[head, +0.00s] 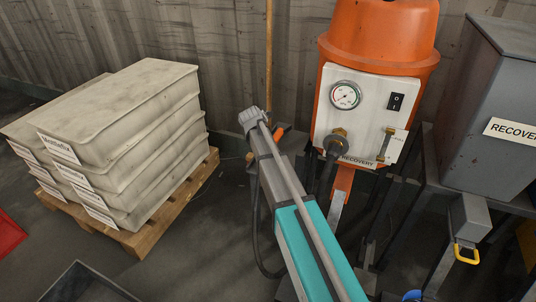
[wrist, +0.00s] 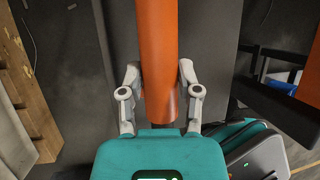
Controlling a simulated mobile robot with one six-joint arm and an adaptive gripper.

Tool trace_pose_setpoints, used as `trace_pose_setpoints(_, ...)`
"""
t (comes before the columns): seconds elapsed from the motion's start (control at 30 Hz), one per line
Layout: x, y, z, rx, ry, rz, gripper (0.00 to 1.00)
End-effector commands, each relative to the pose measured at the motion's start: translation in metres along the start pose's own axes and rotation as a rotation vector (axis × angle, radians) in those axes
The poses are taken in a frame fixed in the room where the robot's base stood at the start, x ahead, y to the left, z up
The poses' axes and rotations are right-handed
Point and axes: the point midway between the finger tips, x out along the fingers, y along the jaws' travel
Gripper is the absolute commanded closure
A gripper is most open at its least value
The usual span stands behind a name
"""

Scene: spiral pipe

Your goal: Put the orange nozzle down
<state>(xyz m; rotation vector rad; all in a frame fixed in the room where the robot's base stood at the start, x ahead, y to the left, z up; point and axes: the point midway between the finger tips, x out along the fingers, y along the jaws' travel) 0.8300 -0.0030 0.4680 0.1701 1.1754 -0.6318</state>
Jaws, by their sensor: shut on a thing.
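The orange nozzle (wrist: 157,45) is a long smooth orange tube in the wrist view. It runs from the top edge down to between the fingers of my gripper (wrist: 159,85), which is shut on it. Its far end is cut off by the top of the wrist view. In the head view my arm covers most of the gripper, and only a small orange piece (head: 279,132) shows beside the arm's end; I cannot tell whether it is the nozzle's tip.
An orange recovery machine (head: 378,45) with a gauge stands just right of the arm. A grey bin (head: 490,115) is at the far right. Stacked pale bags (head: 120,105) lie on a wooden pallet (head: 190,195) at left. Dark floor (head: 200,245) lies between pallet and arm.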

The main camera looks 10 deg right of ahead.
Motion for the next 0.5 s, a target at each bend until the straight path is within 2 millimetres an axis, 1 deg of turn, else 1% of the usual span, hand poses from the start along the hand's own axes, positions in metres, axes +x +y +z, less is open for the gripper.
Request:
trace_pose_setpoints(0.03, 0.008, 0.002, -0.003, 0.0, 0.0, 0.0, 1.0)
trace_pose_setpoints(0.2, 0.02, 0.004, -0.008, 0.001, 0.0, 0.0, 1.0)
trace_pose_setpoints(0.33, 0.024, 0.005, -0.01, 0.001, 0.0, 0.0, 1.0)
trace_pose_setpoints(0.5, 0.024, 0.004, -0.01, 0.001, 0.0, -0.001, 1.0)
